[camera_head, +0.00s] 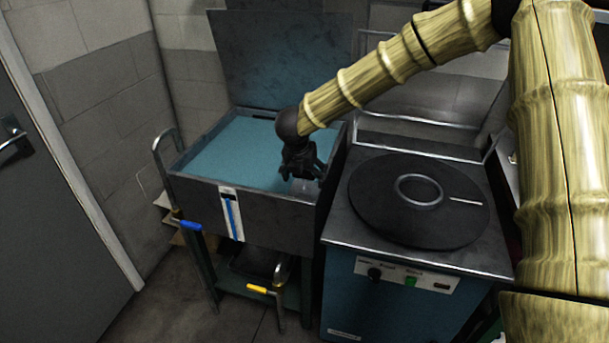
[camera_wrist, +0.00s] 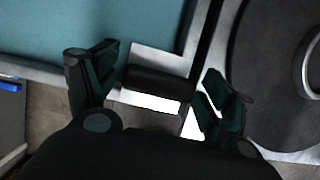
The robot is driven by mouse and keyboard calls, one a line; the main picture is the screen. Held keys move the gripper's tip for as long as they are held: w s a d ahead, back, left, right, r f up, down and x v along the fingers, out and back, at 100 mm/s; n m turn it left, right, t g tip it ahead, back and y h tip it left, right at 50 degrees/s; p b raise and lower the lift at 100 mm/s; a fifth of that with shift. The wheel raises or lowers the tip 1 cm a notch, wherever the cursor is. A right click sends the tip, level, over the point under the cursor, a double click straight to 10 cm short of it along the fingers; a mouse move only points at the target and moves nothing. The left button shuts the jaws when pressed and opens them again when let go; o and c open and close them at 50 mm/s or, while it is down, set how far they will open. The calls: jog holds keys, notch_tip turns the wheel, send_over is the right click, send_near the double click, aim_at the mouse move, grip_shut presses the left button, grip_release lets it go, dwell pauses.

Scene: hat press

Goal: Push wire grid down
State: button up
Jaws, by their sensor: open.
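My gripper (camera_head: 302,168) hangs over the front right corner of an open metal tub (camera_head: 262,213) with a flat blue interior (camera_head: 232,150). In the wrist view my gripper (camera_wrist: 162,68) is open, with its two dark green fingers spread apart. A dark, rounded bar (camera_wrist: 158,83) and a bright pale plate show between the fingers. I cannot tell whether the fingers touch the bar. I cannot make out a wire grid in either view. Part of the tub's right front corner is hidden behind my gripper.
The tub's lid (camera_head: 280,60) stands raised behind it. A press unit with a round black plate (camera_head: 420,200) stands close on the right. A yellow-gripped lever (camera_head: 257,289) and blue grip (camera_head: 191,226) are at the tub's front. A door (camera_head: 45,210) is left.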

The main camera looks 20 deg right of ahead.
jog(key=shift+r, duration=0.15)
jog(key=shift+r, duration=0.3)
jog(key=v, duration=1.1)
jog(key=shift+s, duration=0.15)
jog(key=shift+a, duration=0.15)
